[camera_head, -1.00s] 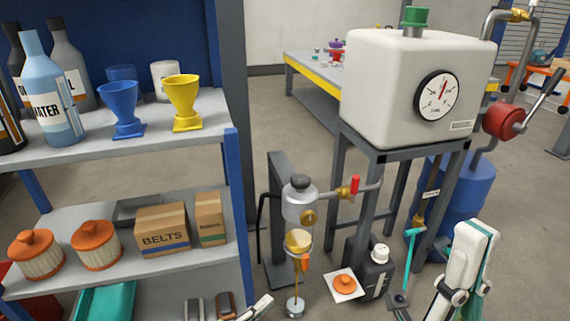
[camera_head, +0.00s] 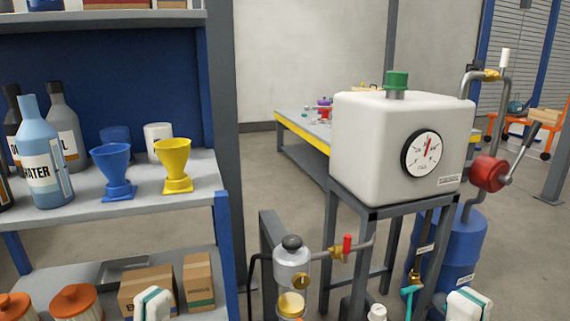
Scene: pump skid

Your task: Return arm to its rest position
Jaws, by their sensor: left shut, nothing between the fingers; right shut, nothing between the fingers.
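Two white-and-teal parts of my own arms show at the bottom edge. One part of mine (camera_head: 153,304) is at the lower left, in front of the cardboard boxes on the shelf. The other part of mine (camera_head: 467,306) is at the lower right, in front of the blue drum (camera_head: 465,245). Neither gripper's fingers show; both lie below the picture or are hidden.
A shelf rack (camera_head: 222,235) with bottles, a blue funnel (camera_head: 114,170) and a yellow funnel (camera_head: 176,165) stands at left. A white tank (camera_head: 370,140) with a gauge stands on a grey frame at right. Open floor (camera_head: 285,185) lies between them.

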